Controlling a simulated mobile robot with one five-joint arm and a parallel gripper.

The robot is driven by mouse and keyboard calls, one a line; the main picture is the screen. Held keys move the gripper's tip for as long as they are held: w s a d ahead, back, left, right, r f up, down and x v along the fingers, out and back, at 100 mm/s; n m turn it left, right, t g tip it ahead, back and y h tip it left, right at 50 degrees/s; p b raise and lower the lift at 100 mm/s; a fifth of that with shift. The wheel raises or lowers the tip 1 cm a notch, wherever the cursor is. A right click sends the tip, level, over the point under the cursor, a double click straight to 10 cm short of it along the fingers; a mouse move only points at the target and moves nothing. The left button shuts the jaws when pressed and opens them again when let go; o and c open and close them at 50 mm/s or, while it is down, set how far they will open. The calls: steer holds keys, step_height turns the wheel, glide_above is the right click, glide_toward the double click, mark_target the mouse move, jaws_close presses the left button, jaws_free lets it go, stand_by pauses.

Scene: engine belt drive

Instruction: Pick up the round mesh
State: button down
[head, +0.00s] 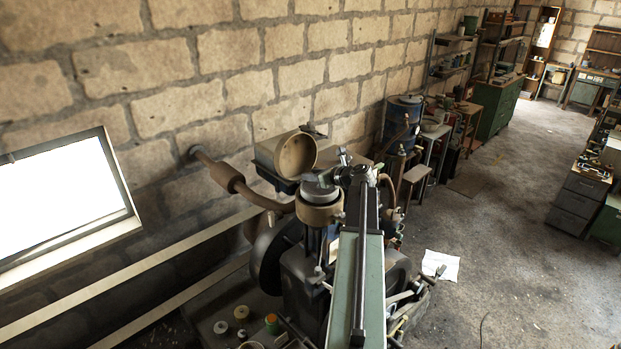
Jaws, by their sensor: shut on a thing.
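A small grey round piece (319,189), which looks like the round mesh, sits at the top of a brown cup-like collar on the engine, in the middle of the head view. Its weave is too small to make out. My gripper (340,180) is right beside it, at the far end of my arm, and is shut on it. The jaw tips are partly hidden by my wrist and the dark parts around it. I cannot tell whether the piece is lifted clear of the collar.
A tan round disc (296,155) and a pale box (268,157) stand just behind. A brown pipe (233,182) runs left to the wall. A dark wheel (277,255) is below. Small jars and spools (241,313) lie at lower left. The floor at right (510,230) is mostly clear.

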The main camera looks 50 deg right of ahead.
steer(key=s+d+r, duration=0.2)
steer(key=s+d, duration=0.8)
steer(key=s, duration=0.2)
steer(key=shift+s+p, duration=0.15)
steer(key=shift+p, duration=0.2)
